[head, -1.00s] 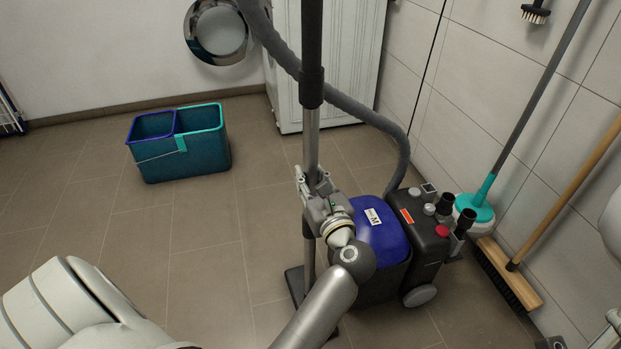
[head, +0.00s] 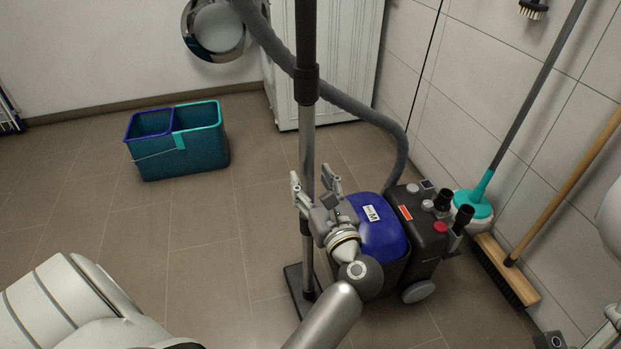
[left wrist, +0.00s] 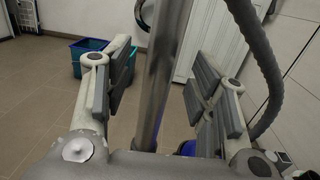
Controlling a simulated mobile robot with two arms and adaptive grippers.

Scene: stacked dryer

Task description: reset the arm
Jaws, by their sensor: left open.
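My left gripper (head: 314,182) is open, with its two fingers spread on either side of the vacuum cleaner's upright metal tube (head: 307,150). In the left wrist view the tube (left wrist: 163,75) passes between the open fingers, with visible gaps to both finger pads. The tube stands upright, its dark floor nozzle (head: 303,290) on the tiles. My left arm reaches in from the bottom, in front of the blue and black vacuum cleaner (head: 384,235).
A grey hose (head: 350,105) arches from the tube's top to the vacuum. A teal two-part bucket (head: 180,158) stands on the left. A mop (head: 474,205) and a broom (head: 505,270) lean on the right wall. The left floor is mostly clear.

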